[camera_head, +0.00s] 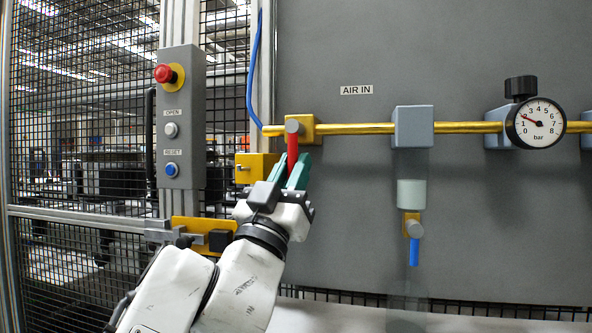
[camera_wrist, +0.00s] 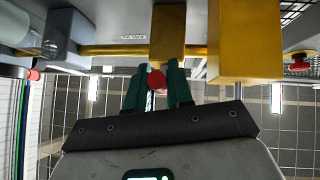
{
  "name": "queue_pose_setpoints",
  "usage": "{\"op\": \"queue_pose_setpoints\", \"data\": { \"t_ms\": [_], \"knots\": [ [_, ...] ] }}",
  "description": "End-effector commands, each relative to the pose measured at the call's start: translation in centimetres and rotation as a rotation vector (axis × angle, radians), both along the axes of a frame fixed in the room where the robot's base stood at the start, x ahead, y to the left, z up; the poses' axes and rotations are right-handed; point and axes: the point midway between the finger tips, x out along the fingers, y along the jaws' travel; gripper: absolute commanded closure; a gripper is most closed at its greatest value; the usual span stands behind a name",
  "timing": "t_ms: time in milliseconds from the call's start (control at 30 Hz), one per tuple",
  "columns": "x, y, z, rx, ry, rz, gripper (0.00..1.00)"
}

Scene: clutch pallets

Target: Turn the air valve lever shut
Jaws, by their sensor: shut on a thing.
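The red air valve lever (camera_head: 292,146) hangs down from a grey pivot on the yellow valve body (camera_head: 302,130), left of the AIR IN label. It points almost straight down, across the yellow pipe's direction. My gripper (camera_head: 291,170) comes up from below, its green fingers closed around the lower part of the lever. In the wrist view, the red lever's end (camera_wrist: 156,79) shows between the two green fingers (camera_wrist: 154,88), below the yellow valve body. The lever's lower tip is partly hidden by the fingers in the head view.
A pressure gauge (camera_head: 535,123) on the right has its needle at a low value, near 2. Left stand a yellow block (camera_head: 256,167) and a control post (camera_head: 182,118) with a red button.

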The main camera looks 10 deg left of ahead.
Motion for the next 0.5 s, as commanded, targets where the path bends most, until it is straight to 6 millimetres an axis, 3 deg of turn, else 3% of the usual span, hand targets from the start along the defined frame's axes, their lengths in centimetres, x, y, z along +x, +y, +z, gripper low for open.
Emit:
{"op": "queue_pose_setpoints", "data": {
  "t_ms": [433, 467, 500],
  "knots": [
    [0.09, 0.27, 0.06, 0.006, 0.003, 0.007, 1.0],
    [0.08, 0.27, 0.07, 0.006, 0.003, 0.007, 0.76],
    [0.09, 0.25, 0.07, 0.007, 0.002, 0.006, 0.72]
  ]
}}
